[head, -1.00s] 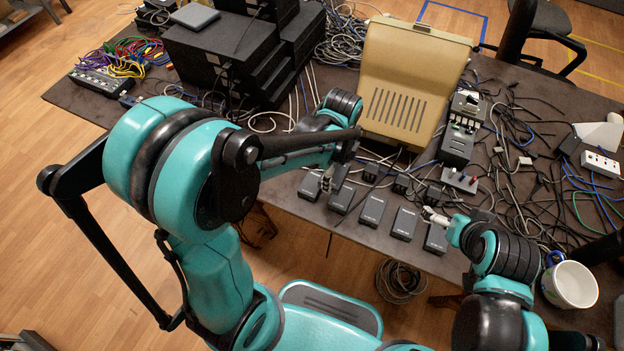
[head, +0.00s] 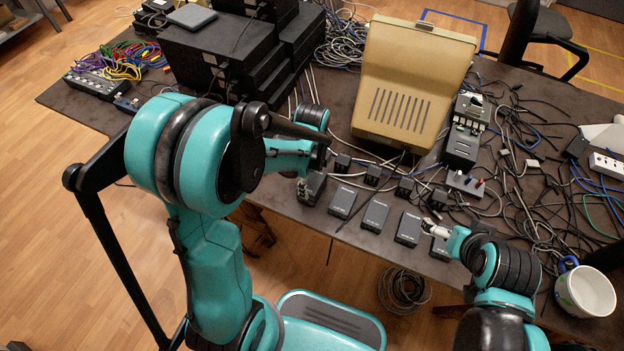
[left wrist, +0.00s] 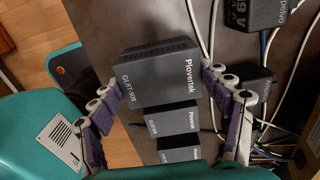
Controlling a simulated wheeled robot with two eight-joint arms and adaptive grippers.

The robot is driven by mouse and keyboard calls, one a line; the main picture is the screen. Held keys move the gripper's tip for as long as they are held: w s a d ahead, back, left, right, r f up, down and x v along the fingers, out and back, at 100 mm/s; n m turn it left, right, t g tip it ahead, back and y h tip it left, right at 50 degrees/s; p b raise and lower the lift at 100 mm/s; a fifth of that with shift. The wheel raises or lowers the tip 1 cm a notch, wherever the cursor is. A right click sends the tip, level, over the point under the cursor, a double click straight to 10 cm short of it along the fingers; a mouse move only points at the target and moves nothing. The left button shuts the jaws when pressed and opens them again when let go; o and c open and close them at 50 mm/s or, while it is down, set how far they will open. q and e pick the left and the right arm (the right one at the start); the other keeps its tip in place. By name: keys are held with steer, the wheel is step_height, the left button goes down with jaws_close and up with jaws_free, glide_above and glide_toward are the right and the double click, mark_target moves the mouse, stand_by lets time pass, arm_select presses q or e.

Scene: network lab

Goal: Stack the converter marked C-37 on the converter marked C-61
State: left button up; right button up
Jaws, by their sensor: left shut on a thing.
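My left gripper (head: 306,187) is at the left end of a row of dark grey converters. In the left wrist view its purple-padded fingers are shut on the sides of a dark converter (left wrist: 160,78) lettered "Plovertek". In the head view this held converter (head: 316,183) is over the leftmost place of the row; whether it touches one beneath I cannot tell. Other converters (head: 342,202), (head: 375,215), (head: 408,228) lie apart to the right. The marks C-37 and C-61 are not legible. My right gripper (head: 432,226) is by the rightmost converter (head: 440,248); its finger state is unclear.
Black adapters (head: 373,175) and cables lie behind the row. A beige case (head: 415,85) stands behind them, and black equipment (head: 235,60) at the back left. A white mug (head: 585,290) is at the right. The table's front edge is close before the row.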

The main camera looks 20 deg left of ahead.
mark_target(312, 180)
arm_select(q)
steer(key=shift+f, duration=0.15)
steer(key=o, duration=1.4)
steer(key=shift+r, duration=0.4)
step_height(312, 180, up, 12)
steer(key=f+p, duration=0.1)
steer(key=p, duration=0.4)
steer(key=s+r+n+t, duration=0.2)
steer(key=s+n, duration=0.1)
steer(key=n, duration=0.3)
steer(key=s+r+n+t, duration=0.2)
steer(key=s+r+n, duration=0.1)
steer(key=n, duration=0.3)
steer(key=s+r+n+t, duration=0.3)
steer(key=s+n, duration=0.1)
steer(key=n, duration=0.2)
steer(key=shift+s+d+n, duration=0.1)
steer(key=shift+d+n, duration=0.2)
steer(key=shift+n, duration=0.1)
